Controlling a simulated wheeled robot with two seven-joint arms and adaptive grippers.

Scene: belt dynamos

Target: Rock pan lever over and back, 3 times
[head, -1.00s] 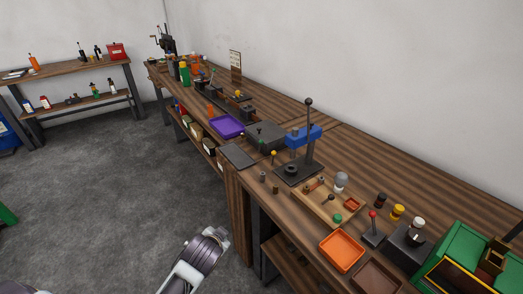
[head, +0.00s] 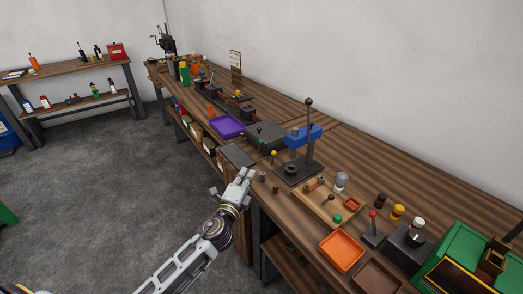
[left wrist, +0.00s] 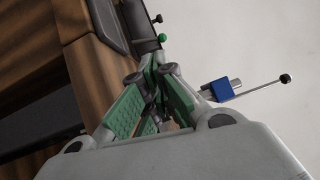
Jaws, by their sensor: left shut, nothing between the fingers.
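No part is marked as the pan lever, and I cannot tell for sure which one it is. Small ball-knobbed levers stand on the bench: one with a green knob (head: 259,131) by a dark grey box (head: 266,136), and one with an orange-yellow knob (head: 274,154). In the left wrist view a green knob (left wrist: 162,38) shows just beyond the fingers. My left gripper (head: 246,173) is shut and empty at the bench's front edge, by a dark flat plate (head: 238,155); its fingers also show in the left wrist view (left wrist: 153,73). My right gripper is not in view.
A purple tray (head: 227,127) lies farther along. A wooden tray (head: 322,210), an orange tray (head: 342,250) and a red-knobbed lever (head: 373,228) are to the right.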

